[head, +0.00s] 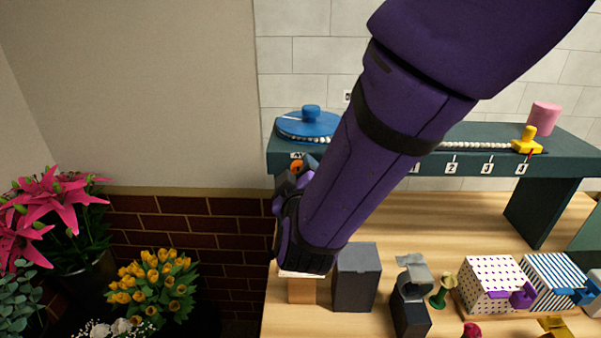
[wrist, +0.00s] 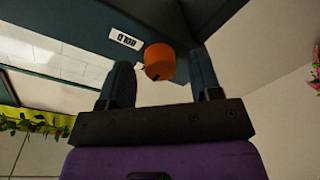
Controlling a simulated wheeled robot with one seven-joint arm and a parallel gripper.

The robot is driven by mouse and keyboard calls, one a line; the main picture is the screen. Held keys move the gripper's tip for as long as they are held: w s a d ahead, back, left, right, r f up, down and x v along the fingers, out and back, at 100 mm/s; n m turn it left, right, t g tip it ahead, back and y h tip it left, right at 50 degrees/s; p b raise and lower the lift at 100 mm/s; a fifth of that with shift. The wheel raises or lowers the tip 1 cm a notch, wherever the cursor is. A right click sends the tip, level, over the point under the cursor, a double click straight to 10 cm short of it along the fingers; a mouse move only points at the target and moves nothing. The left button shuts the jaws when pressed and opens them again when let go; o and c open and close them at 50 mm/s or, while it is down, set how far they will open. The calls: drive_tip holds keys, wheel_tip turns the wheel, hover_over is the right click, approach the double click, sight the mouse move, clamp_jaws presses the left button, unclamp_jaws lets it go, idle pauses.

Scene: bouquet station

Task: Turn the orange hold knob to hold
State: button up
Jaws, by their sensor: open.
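The orange hold knob (wrist: 160,62) shows in the wrist view on the dark teal face of the shelf, beside a white label reading HOLD (wrist: 125,38). A small part of the orange knob (head: 297,164) also shows in the head view at the shelf's left end, mostly hidden by my gripper. My gripper (wrist: 164,82) is open, with one finger on each side of the knob in the wrist view. Whether the fingers reach around the knob or stop short of it, I cannot tell. In the head view my gripper (head: 284,185) is partly hidden by my purple arm.
A blue round turntable (head: 308,125) and a yellow slider (head: 526,140) sit on the teal shelf (head: 480,165). Below stand a grey box (head: 356,277), a dotted box (head: 490,284) and a striped box (head: 553,282). Flowers (head: 152,283) stand at the left.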

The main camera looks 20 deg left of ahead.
drive_tip(key=shift+w, duration=0.2)
drive_tip(key=c, duration=0.9)
drive_tip(key=shift+c, duration=0.2)
drive_tip(key=shift+m, duration=0.3)
drive_tip(key=shift+f+m+t+h, duration=0.1)
drive_tip(key=shift+m+t+h, duration=0.25)
drive_tip(key=shift+m, duration=4.25)
drive_tip(key=shift+f+m+t+h, duration=0.1)
drive_tip(key=shift+m+t+h, duration=0.2)
drive_tip(key=shift+m, duration=4.3)
